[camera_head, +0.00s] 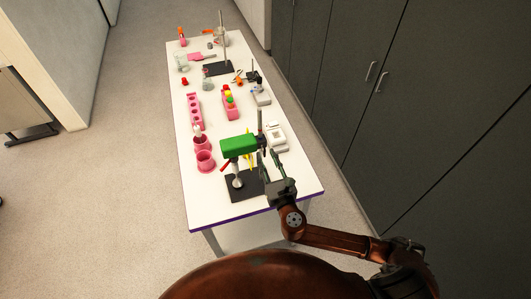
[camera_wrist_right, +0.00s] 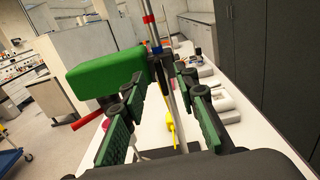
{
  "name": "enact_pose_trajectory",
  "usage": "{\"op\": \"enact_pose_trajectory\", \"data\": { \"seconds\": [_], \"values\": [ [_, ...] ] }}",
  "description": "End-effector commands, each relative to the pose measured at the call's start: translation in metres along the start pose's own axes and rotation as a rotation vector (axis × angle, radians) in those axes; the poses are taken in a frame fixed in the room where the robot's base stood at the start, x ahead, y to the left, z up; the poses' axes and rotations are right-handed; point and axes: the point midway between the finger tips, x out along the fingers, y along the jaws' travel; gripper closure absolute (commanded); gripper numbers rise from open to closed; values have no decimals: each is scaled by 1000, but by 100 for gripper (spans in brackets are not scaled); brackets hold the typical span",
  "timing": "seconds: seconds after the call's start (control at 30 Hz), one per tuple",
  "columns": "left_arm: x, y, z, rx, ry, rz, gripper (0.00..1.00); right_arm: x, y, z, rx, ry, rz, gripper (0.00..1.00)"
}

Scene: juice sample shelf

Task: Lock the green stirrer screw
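The green stirrer (camera_head: 239,146) is a green block mounted on an upright metal rod above a black base plate (camera_head: 240,189) at the near end of the table. In the right wrist view the green stirrer (camera_wrist_right: 105,72) is at the left, beside the rod (camera_wrist_right: 176,100). A dark clamp piece (camera_wrist_right: 161,66) sits at the rod; I cannot clearly tell which part is the screw. My right gripper (camera_head: 265,163) is at the rod's near side. In the wrist view its fingers (camera_wrist_right: 163,85) are apart, with the rod and clamp showing between and beyond them. My left gripper is not in view.
A pink rack (camera_head: 194,111) and white devices (camera_head: 275,136) stand farther back. Another stand with a black base (camera_head: 218,69) is near the far end. Dark cabinets (camera_head: 400,100) line the right side.

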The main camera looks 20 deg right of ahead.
Motion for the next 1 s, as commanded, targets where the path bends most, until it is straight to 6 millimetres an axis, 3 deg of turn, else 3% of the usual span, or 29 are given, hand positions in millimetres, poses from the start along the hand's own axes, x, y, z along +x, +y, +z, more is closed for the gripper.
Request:
{"op": "enact_pose_trajectory", "data": {
  "seconds": [0.2,0.47,0.87,1.0],
  "values": [
    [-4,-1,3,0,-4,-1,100,18,0,0,1,1,-1,72],
    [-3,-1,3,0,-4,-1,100,19,-1,-1,2,2,-1,72],
    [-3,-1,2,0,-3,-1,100,19,0,-1,2,2,-1,98],
    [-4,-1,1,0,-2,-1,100,19,0,-1,2,2,-1,100]
  ]
}}
